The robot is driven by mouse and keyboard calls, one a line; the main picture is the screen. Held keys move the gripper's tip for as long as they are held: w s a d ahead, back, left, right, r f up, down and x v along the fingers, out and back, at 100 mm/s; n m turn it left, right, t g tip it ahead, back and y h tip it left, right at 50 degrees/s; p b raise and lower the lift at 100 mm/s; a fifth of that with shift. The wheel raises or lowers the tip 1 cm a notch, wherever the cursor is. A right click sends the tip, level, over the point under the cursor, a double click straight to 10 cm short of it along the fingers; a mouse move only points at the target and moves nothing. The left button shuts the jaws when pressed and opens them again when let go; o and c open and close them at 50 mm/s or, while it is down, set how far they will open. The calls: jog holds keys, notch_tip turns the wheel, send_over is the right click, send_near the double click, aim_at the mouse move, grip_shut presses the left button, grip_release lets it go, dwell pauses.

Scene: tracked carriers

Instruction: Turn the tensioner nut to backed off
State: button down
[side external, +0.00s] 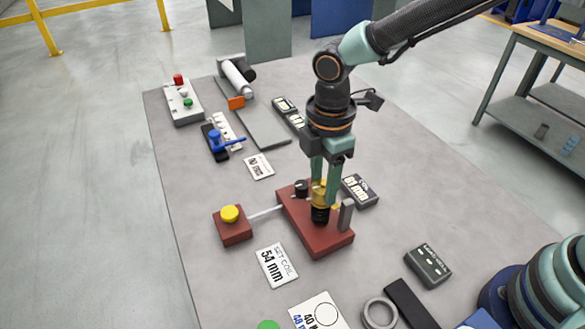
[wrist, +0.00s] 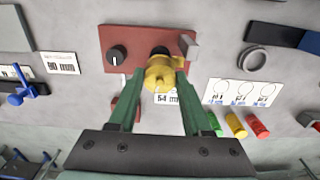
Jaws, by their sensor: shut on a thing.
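The tensioner nut (side external: 318,192), a yellow brass-like piece, stands over a dark coil or stud (side external: 320,214) on the red block (side external: 333,243). My gripper (side external: 323,198) points straight down with its two green fingers on either side of the nut, shut on it. In the wrist view the nut (wrist: 160,74) sits between the fingertips, which hide its sides. A black knob (side external: 301,187) with a white pointer line, clearer in the wrist view (wrist: 116,56), is on the same block. No mark for backed off can be made out.
A grey upright post (side external: 345,215) stands close beside the nut. A rod joins the red block to a smaller one with a yellow button (side external: 229,213). A "54 mm" card (side external: 276,266) lies in front. A blue-handled lever (side external: 216,140) and a button box (side external: 183,105) are farther back.

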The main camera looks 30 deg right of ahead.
aim_at(324, 186)
jog(key=shift+d+f+n, duration=0.15)
jog(key=shift+n, duration=0.65)
jog(key=shift+c, duration=1.7)
grip_release()
jog(key=shift+r, duration=0.2)
jog(key=shift+r, duration=0.3)
notch_tip(324, 186, up, 11)
jog(key=shift+r, duration=0.15)
